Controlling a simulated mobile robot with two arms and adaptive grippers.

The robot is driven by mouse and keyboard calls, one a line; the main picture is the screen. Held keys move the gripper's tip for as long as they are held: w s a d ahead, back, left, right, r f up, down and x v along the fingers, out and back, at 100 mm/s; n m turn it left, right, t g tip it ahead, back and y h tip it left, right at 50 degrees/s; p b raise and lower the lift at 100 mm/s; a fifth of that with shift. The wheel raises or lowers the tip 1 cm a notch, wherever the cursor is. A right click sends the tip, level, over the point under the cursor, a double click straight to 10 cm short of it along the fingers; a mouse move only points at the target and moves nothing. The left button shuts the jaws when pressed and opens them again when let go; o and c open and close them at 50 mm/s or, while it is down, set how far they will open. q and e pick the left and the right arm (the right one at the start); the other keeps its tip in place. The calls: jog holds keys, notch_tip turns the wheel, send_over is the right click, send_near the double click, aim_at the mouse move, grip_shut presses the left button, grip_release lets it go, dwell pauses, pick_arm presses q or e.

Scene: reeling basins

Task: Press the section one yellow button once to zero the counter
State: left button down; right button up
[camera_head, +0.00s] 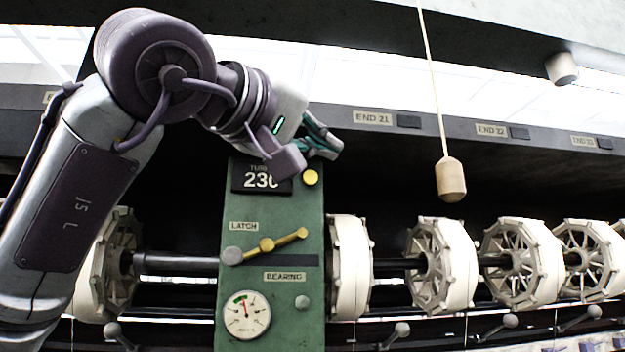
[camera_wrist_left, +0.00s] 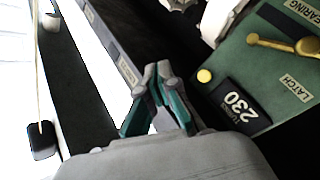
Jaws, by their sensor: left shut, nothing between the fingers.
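The yellow button (camera_head: 310,178) sits near the top right of the green panel (camera_head: 285,212), right of the counter (camera_head: 262,178), which reads 230. In the left wrist view the button (camera_wrist_left: 204,76) lies to the right of my left gripper (camera_wrist_left: 156,72), beside the counter (camera_wrist_left: 240,104). My left gripper (camera_head: 335,150) is shut and empty, above and slightly right of the button in the head view, apart from it in the wrist view. My right gripper is not in view.
A brass latch lever (camera_head: 267,244) and a gauge (camera_head: 246,314) are lower on the panel. White reels (camera_head: 349,268) line the shaft to the right. A wooden pull (camera_head: 451,179) hangs on a cord. A dark beam with END labels (camera_head: 373,118) runs behind the gripper.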

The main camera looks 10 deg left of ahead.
aim_at(310, 171)
pick_arm(q)
jog(key=shift+w+a+p, duration=0.4)
jog(key=shift+w+a, duration=0.2)
jog(key=shift+w, duration=0.75)
jog(key=shift+w+a+p, duration=0.35)
jog(key=shift+w+a, duration=0.2)
jog(key=shift+w, duration=0.85)
jog(key=shift+w+a+p, duration=0.4)
jog(key=shift+w+a, duration=0.2)
jog(key=shift+w, duration=0.75)
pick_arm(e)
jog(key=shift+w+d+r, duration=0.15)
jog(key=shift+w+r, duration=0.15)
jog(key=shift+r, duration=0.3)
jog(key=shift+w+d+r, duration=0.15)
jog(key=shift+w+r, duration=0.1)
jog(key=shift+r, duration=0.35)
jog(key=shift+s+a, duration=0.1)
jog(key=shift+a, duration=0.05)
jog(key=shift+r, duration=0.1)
pick_arm(q)
jog(key=shift+w+a+p, duration=0.15)
jog(key=shift+w+p, duration=0.2)
jog(key=shift+w, duration=0.05)
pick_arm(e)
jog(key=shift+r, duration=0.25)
